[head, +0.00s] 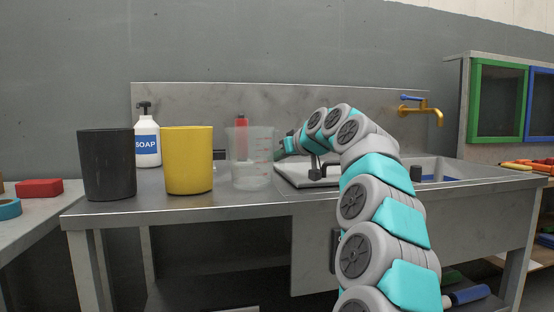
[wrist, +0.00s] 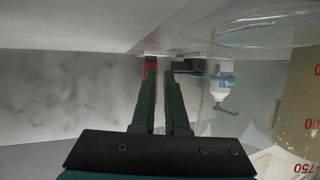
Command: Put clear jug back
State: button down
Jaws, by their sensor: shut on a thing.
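The clear jug (head: 252,172) is upright at the counter, right of the yellow cup, with red marks on its side. I cannot tell whether its base touches the counter. My gripper (head: 281,149) is at the jug's right side, shut on it. In the wrist view, which is upside down, the fingers (wrist: 160,82) are close together. The jug's clear wall and base (wrist: 265,32) show on the right there. The exact grip, perhaps on the handle, is hard to make out.
A yellow cup (head: 188,162) and a dark grey cup (head: 107,165) stand left of the jug. A soap bottle (head: 147,142) stands behind them. A red thing (head: 241,135) shows through the jug. The sink (head: 425,170) with a yellow tap (head: 425,110) is to the right.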

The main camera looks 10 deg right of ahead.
jog(key=shift+f, duration=0.1)
jog(key=c, duration=0.9)
grip_release()
jog(key=v, duration=1.2)
